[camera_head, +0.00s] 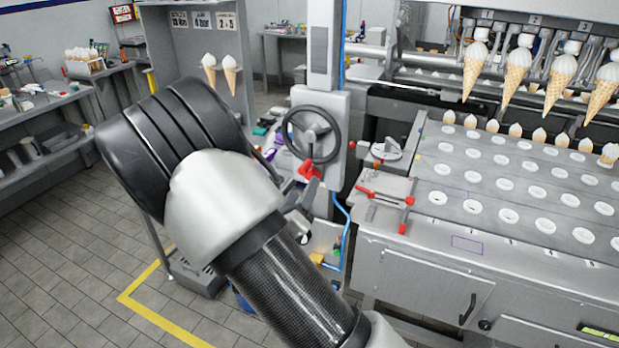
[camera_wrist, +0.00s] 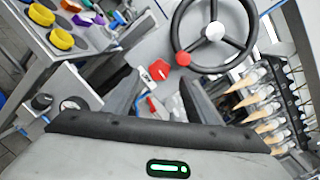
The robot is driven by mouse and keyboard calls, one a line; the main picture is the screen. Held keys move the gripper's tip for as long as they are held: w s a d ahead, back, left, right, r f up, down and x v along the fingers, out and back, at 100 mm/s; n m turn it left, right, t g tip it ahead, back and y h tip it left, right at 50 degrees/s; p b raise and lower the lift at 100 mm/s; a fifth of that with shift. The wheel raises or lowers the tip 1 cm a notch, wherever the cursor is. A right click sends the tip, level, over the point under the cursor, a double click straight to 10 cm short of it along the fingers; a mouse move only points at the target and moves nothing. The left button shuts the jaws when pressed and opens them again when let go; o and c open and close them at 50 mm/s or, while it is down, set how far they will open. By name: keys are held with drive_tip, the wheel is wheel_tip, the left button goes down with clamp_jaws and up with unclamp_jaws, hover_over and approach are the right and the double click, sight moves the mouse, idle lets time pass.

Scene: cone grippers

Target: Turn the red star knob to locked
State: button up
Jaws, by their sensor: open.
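The red star knob (camera_wrist: 159,69) is on the grey panel below and left of the black handwheel (camera_wrist: 213,31) in the wrist view. In the head view the red knob (camera_head: 310,169) shows just below the handwheel (camera_head: 312,134), beyond my arm. My gripper (camera_wrist: 160,88) is open, with its two dark fingers apart and nothing held. The knob appears beyond the gap between the fingertips, and I see no contact. My arm hides most of the gripper in the head view. The knob's lock marking is too small to read.
A red ball grip (camera_wrist: 183,58) on the handwheel sits close right of the knob. The cone machine bench (camera_head: 450,255), with several cones, stands right. A small red-handled clamp fixture (camera_head: 385,192) is at its near corner. Tiled floor is free at left.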

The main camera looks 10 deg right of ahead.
sight(309, 178)
drive_tip(key=x, duration=0.6)
drive_tip(key=shift+w+d, duration=0.2)
drive_tip(key=shift+w, duration=0.05)
drive_tip(key=c, duration=1)
